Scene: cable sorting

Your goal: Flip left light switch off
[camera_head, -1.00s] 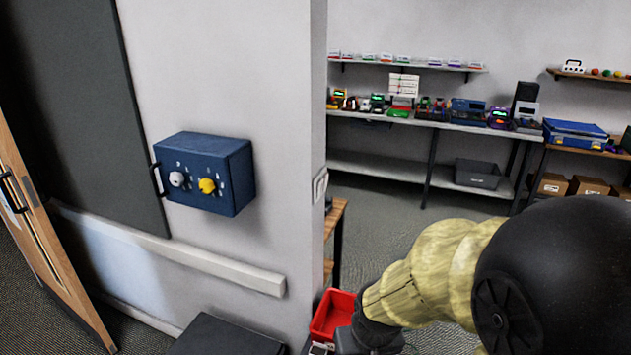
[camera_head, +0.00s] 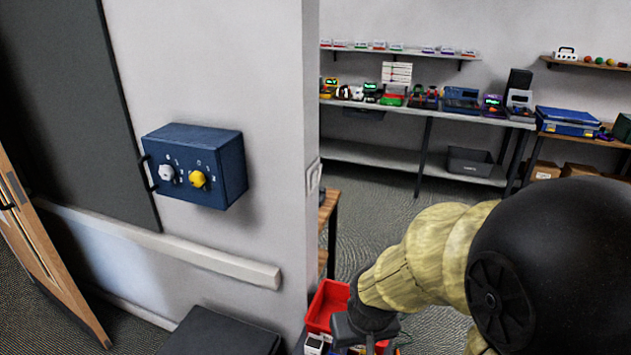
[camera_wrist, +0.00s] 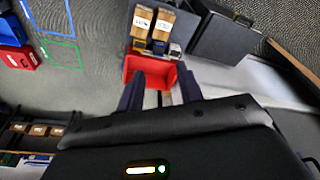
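A white light switch plate (camera_head: 313,178) is on the narrow end face of the wall, seen at a steep angle in the head view. I cannot make out its separate switches or their positions. My gripper (camera_head: 362,332) is low in the head view, below and to the right of the plate and apart from it. In the wrist view, my gripper's two dark fingers (camera_wrist: 159,88) stand apart with nothing held between them. The switch plate does not show clearly in the wrist view.
A blue box (camera_head: 196,165) with a white and a yellow knob juts from the wall, left of the switch plate. A red bin (camera_head: 325,303) sits below the wall end, close to my gripper; the wrist view shows it too (camera_wrist: 150,66).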

